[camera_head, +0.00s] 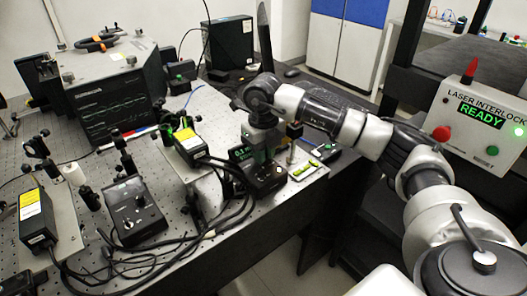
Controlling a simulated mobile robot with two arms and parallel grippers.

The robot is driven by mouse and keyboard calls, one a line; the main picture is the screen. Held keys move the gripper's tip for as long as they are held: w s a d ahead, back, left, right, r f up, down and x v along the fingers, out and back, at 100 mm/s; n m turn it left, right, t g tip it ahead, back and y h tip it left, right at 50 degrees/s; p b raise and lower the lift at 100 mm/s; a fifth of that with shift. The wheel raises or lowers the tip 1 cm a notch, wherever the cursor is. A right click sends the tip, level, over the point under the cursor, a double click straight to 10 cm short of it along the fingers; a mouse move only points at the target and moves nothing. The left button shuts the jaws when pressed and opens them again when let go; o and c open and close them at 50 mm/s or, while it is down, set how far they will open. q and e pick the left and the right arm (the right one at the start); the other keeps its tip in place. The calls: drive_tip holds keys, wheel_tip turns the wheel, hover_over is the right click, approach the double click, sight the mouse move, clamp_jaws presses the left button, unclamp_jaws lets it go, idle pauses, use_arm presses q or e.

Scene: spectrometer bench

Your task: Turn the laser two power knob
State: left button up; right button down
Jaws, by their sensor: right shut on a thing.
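My right gripper (264,160) points down at the top of a black control box (268,183) near the bench's right edge. It is shut on the box's knob, which the gripper itself hides. A small green display (241,153) shows at the back left of this box. A second black control box (135,214) with small knobs on its top stands farther left, clear of the gripper. I cannot read a laser number on either box. My left gripper is not in view.
Two black lasers with yellow labels, one middle (190,143) and one far left (30,207), stand on the perforated bench (205,262). Loose black cables (150,262) cross the front. A large dark instrument (112,100) stands behind. The laser interlock panel (478,116) reads READY at right.

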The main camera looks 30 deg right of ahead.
drive_tip(key=shift+m, duration=1)
drive_tip(key=c, duration=1)
unclamp_jaws()
drive_tip(key=shift+c, duration=0.2)
drive_tip(key=shift+r, duration=0.15)
wheel_tip(320, 180, up, 11)
drive_tip(key=shift+f+b, duration=0.2)
drive_tip(key=shift+b, duration=0.1)
